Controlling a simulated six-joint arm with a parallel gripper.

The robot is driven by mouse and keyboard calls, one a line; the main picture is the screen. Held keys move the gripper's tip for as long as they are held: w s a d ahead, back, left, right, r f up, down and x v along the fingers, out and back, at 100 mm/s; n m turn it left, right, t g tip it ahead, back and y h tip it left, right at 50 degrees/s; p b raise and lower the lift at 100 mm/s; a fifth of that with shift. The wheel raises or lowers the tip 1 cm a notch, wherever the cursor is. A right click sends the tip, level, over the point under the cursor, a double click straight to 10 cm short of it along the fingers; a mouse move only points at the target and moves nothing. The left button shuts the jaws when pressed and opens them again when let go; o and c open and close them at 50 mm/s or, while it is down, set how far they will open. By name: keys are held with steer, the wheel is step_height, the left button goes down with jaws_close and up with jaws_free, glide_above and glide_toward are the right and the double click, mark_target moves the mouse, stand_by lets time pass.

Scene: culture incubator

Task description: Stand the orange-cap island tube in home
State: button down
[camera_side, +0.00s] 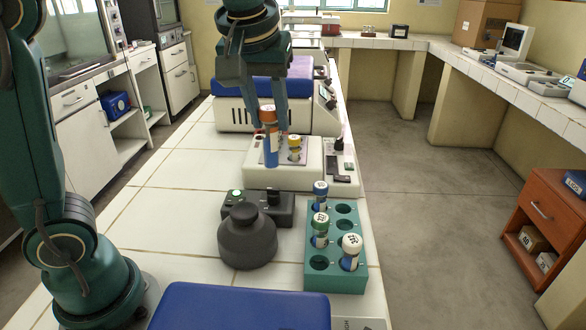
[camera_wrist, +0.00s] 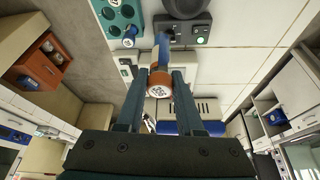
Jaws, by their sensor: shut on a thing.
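The orange-cap tube (camera_side: 271,146) has a blue body and stands nearly upright in my gripper (camera_side: 270,126). In the wrist view the orange cap (camera_wrist: 158,84) faces the camera, between the two fingers of my gripper (camera_wrist: 162,73), which are shut on the tube. The tube is at the left part of a white device (camera_side: 255,178) with a grey top plate. Whether its lower end is above the plate or in a hole cannot be told. A yellow-cap tube (camera_side: 294,148) stands in that plate, just right of the held tube.
A teal rack (camera_side: 337,281) in front holds several tubes with blue, green and pale caps, and has empty holes. A dark round jar (camera_side: 247,238) and a small dark device (camera_side: 275,208) stand left of it. A blue-topped unit (camera_side: 240,306) is nearest; another blue-lidded unit (camera_side: 232,115) stands behind.

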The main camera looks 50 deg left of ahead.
steer(key=w+d+m, duration=0.2)
steer(key=w+d, duration=0.2)
steer(key=w, duration=0.2)
steer(key=m+h, duration=0.1)
steer(key=m, duration=0.1)
glide_above(349, 218)
steer(key=s, duration=0.2)
step_height(349, 218, down, 6)
steer(key=shift+t, duration=0.3)
steer(key=shift+d+f, duration=0.15)
steer(key=shift+f, duration=1.05)
steer(key=shift+d+f, duration=0.15)
steer(key=shift+f, duration=1.05)
steer(key=shift+f, duration=0.1)
steer(key=shift+f, duration=0.2)
steer(key=shift+f, duration=0.15)
steer(key=shift+f, duration=0.75)
steer(key=shift+f, duration=1.65)
